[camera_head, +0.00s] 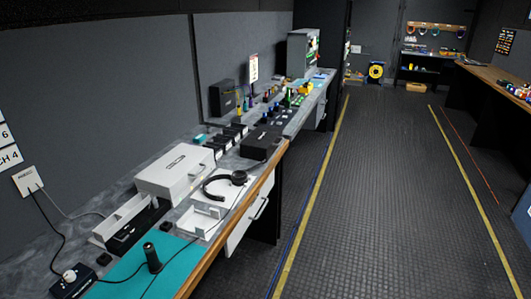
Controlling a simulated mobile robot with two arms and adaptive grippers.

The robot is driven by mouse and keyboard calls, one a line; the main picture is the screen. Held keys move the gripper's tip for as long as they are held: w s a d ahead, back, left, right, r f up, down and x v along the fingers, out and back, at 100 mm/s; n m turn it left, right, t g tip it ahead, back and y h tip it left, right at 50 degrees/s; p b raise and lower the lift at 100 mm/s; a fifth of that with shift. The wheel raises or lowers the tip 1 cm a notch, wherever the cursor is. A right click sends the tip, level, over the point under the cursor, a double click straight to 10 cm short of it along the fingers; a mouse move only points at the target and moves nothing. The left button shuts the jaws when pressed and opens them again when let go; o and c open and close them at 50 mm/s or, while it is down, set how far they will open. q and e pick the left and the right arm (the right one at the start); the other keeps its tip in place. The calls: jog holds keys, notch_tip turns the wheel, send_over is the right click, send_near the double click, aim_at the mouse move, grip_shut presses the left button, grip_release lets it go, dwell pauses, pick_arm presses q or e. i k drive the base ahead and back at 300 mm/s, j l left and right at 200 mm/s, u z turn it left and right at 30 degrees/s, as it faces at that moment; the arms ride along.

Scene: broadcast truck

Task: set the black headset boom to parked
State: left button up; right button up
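The black headset (223,183) lies on the left counter, on a pale surface just right of the white case. Its curved band and one round ear cup show. The boom is too small to make out, so I cannot tell its position. Neither of my grippers is in view.
The long counter (173,221) runs along the left wall. Near the headset are a white case (176,174), a white tray (201,220), a black box (260,144) and a teal mat (120,286) with a black handheld item (152,257). The ribbed floor (375,200) is clear.

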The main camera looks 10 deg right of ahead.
aim_at(264, 161)
jog(key=i+l+z, duration=0.1)
jog(key=i+l, duration=0.25)
jog(key=i, duration=0.2)
jog(key=i+l+z, duration=0.1)
jog(key=i+l, duration=0.2)
jog(key=i, duration=0.2)
